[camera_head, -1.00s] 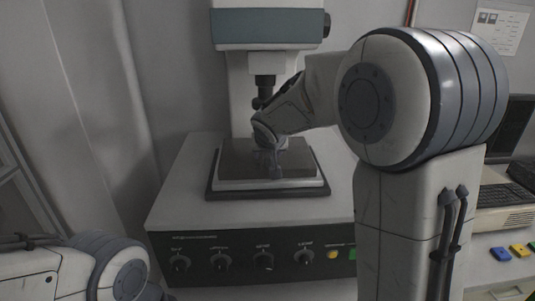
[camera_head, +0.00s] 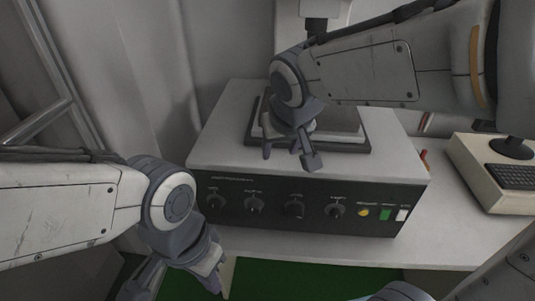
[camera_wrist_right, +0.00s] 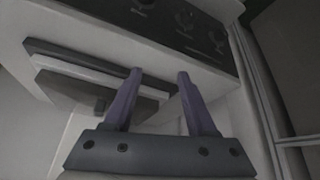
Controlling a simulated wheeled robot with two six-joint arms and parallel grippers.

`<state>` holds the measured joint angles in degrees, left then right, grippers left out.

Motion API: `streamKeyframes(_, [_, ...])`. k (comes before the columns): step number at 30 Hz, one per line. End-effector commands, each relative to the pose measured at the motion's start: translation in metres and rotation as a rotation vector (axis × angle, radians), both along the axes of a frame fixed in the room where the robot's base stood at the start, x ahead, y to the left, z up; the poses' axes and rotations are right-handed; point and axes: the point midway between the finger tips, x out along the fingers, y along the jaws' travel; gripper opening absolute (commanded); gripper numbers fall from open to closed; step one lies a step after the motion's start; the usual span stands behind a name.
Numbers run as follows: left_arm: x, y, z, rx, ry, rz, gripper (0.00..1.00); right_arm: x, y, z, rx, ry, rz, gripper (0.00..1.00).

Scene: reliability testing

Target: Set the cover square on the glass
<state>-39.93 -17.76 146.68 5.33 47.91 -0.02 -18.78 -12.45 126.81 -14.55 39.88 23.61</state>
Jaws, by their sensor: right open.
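My right gripper (camera_head: 289,160) is open in front of the stage of the testing machine, with nothing seen between its fingers. In the right wrist view its two purple fingers (camera_wrist_right: 157,78) stand apart, pointing across the stage. The stage has a dark base plate (camera_head: 350,149), a pale layer and a grey slab (camera_wrist_right: 75,93) with a small dark tab. I cannot tell whether this slab is the cover, and I cannot make out the glass. My left gripper (camera_head: 180,286) is low at the front left, its fingers spread and partly cut off by the picture edge.
The machine's front panel (camera_head: 300,208) carries several knobs and coloured buttons. A beige computer with a keyboard (camera_head: 511,176) stands at the right. A green surface (camera_head: 290,281) lies below the bench. My right forearm crosses in front of the machine's column.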

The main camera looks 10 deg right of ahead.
Motion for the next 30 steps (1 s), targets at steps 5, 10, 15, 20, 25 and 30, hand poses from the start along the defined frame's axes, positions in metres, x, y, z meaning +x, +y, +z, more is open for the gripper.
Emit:
streamKeyframes(5, [0.0,0.0,0.0,0.0,0.0,0.0,0.0,-0.119,0.053,-0.067,-0.027,0.282,0.351,0.57])
streamKeyframes(10, [0.0,0.0,0.0,0.0,0.0,0.0,0.0,-0.187,0.061,-0.094,-0.041,0.431,0.542,0.57])
streamKeyframes(15, [0.0,0.0,0.0,0.0,0.0,0.0,0.0,-0.199,0.061,-0.099,-0.043,0.46,0.579,0.57])
streamKeyframes(20, [0.0,0.0,0.0,0.0,0.0,0.0,0.0,-0.198,0.061,-0.098,-0.043,0.457,0.575,0.57])
streamKeyframes(25, [0.0,0.0,0.0,0.0,0.0,0.0,0.0,-0.197,0.061,-0.098,-0.042,0.456,0.573,0.57])
streamKeyframes(30, [0.0,0.0,0.0,0.0,0.0,0.0,0.0,-0.197,0.061,-0.098,-0.042,0.456,0.573,0.57])
